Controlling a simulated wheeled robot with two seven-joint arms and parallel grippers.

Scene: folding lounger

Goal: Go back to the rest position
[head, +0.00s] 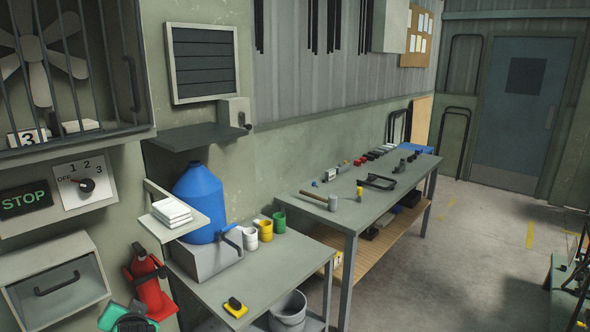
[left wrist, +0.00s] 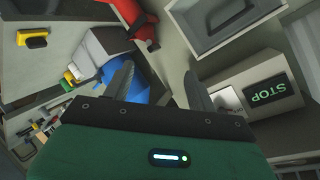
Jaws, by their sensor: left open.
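My left gripper (left wrist: 160,78) is open and empty in the left wrist view, its two grey fingers apart. A green and black part of my left arm (head: 127,318) shows at the bottom left of the head view, below a red object (head: 150,288) on the wall. The red object also shows beyond the fingers in the left wrist view (left wrist: 142,28). Behind the fingers are the wall, the STOP panel (left wrist: 268,90) and the blue water bottle (left wrist: 118,82). I cannot make out my right gripper in either view. No folding lounger can be clearly identified.
A grey bench (head: 262,276) holds yellow, white and green cups and a yellow-black item (head: 235,307). A longer workbench (head: 350,212) carries a hammer (head: 322,200) and several tools. A bucket (head: 288,312) stands below. The floor (head: 470,260) at right is mostly clear.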

